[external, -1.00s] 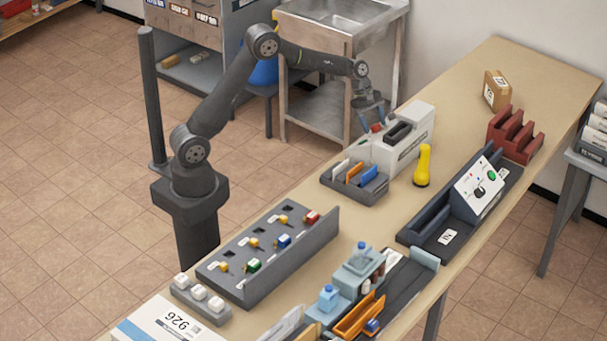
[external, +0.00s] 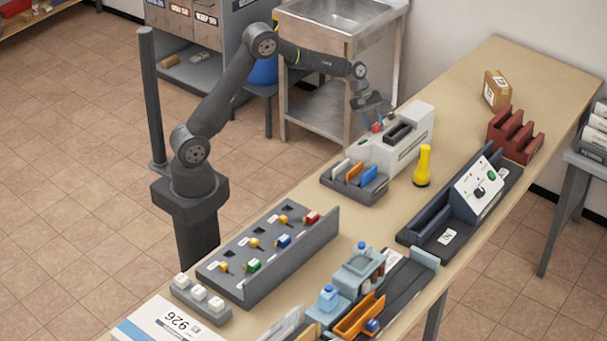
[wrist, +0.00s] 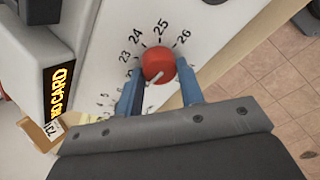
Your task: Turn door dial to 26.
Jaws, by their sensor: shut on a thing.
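The door dial is a red round knob (wrist: 160,64) with a white pointer line, on a light panel marked 23, 24, 25 and 26. In the wrist view the pointer line lies toward the lower left, away from the 26 at the upper right. In the external view the dial (external: 377,127) is at the left end of the white machine (external: 412,148). My gripper (wrist: 160,78) has its two blue fingers on either side of the knob, shut on it. In the external view my gripper (external: 371,111) is just above the dial.
A grey rack with several cards (external: 355,188) stands before the machine. A yellow upright object (external: 423,165) is to its right. The table's far right (external: 530,70) is mostly clear.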

